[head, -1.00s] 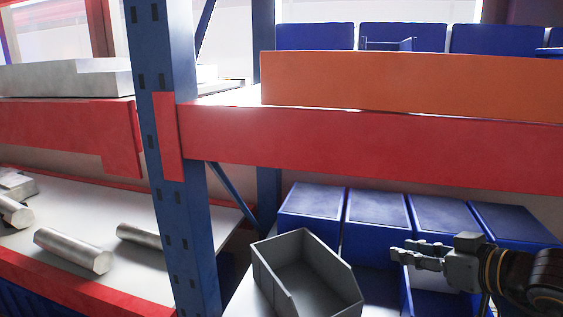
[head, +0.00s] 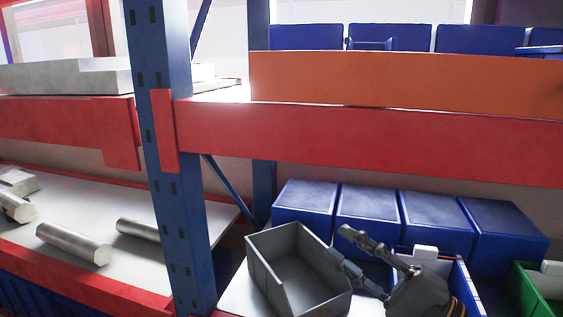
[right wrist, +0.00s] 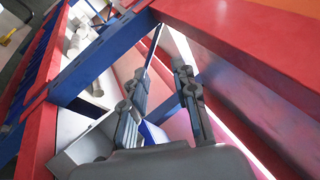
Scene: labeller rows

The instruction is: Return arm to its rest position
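My right gripper (head: 340,246) is at the lower right of the head view, in front of the lower shelf. Its two dark fingers point up and left, spread apart with nothing between them. They overlap the right side of an open grey bin (head: 262,268) in the picture; I cannot tell whether they touch it. The right gripper also shows in the right wrist view (right wrist: 162,78), its fingers apart and the gap empty. My left gripper is not in view.
A blue rack post (head: 172,180) and red beam (head: 370,140) stand close to the arm's side. Blue bins (head: 368,215) line the lower shelf, with a green bin (head: 525,290) at the far right. Metal cylinders (head: 75,244) lie on the left shelf.

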